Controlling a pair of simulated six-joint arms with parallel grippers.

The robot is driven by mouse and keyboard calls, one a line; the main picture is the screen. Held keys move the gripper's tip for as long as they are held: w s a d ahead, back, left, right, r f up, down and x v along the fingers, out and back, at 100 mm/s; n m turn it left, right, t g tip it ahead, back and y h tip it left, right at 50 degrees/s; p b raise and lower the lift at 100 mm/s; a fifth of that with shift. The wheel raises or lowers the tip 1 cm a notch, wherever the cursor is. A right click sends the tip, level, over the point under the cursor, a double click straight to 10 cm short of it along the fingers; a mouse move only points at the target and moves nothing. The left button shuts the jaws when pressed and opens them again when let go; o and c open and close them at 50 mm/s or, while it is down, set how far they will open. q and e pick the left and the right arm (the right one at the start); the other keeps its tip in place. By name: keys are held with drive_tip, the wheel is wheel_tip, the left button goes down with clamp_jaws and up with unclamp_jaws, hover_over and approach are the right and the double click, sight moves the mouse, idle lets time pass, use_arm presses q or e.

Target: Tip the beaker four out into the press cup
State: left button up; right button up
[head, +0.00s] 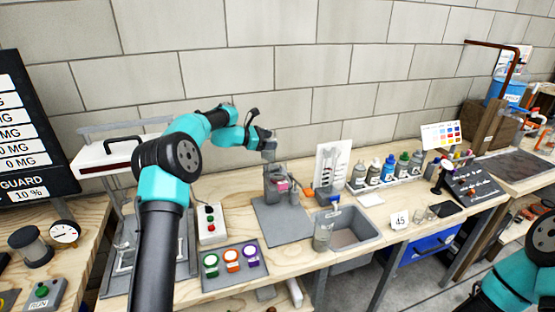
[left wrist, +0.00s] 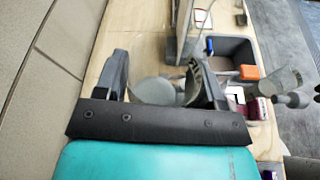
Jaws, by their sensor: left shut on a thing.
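My left gripper (head: 268,147) is at the far side of the bench, just above and behind the grey press (head: 272,190). In the left wrist view my left gripper (left wrist: 160,80) is shut on a clear beaker (left wrist: 152,91), between its two dark fingers. I cannot read a number on the beaker, and its contents are hard to make out. A small pink-red part (head: 283,186) shows at the press, possibly the press cup; its inside is hidden. My right gripper is out of view; only part of that arm shows at the lower right.
A control box (head: 210,224) and a panel of coloured buttons (head: 238,283) are left of the press. Several bottles (head: 375,173) line the back. The grey mat (head: 280,228) before the press is bare.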

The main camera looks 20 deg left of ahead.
use_arm(q)
drive_tip(key=shift+s+d+m+t, duration=0.3)
drive_tip(key=shift+s+d+m, duration=0.15)
drive_tip(key=shift+m, duration=0.25)
drive_tip(key=r+m, duration=0.1)
drive_tip(key=s+d+r+m+t, duration=0.1)
drive_tip(key=m, duration=0.1)
drive_tip(key=s+r+m+t+y, duration=0.1)
drive_tip(key=shift+s+d+r, duration=0.25)
drive_tip(key=shift+d, duration=0.1)
drive_tip(key=shift+r+m, duration=0.2)
drive_tip(key=shift+m, duration=0.4)
drive_tip(key=shift+s+d+f+m+t+p, duration=0.1)
drive_tip(key=shift+f+m+t+p, duration=0.2)
drive_tip(key=shift+f+m+t, duration=0.35)
idle(0.6)
drive_tip(key=shift+s+r+m, duration=0.1)
drive_tip(key=shift+r+m, duration=0.4)
drive_tip(key=shift+m, duration=0.35)
drive_tip(key=shift+s+d+r+m+t, duration=0.35)
drive_tip(key=shift+s+d+m, duration=0.15)
drive_tip(key=shift+m, duration=0.3)
idle(1.0)
drive_tip(key=shift+s+d+r+m+t+p, duration=0.1)
drive_tip(key=shift+s+r+m+t+p, duration=0.15)
drive_tip(key=shift+m+p, duration=0.45)
idle(1.3)
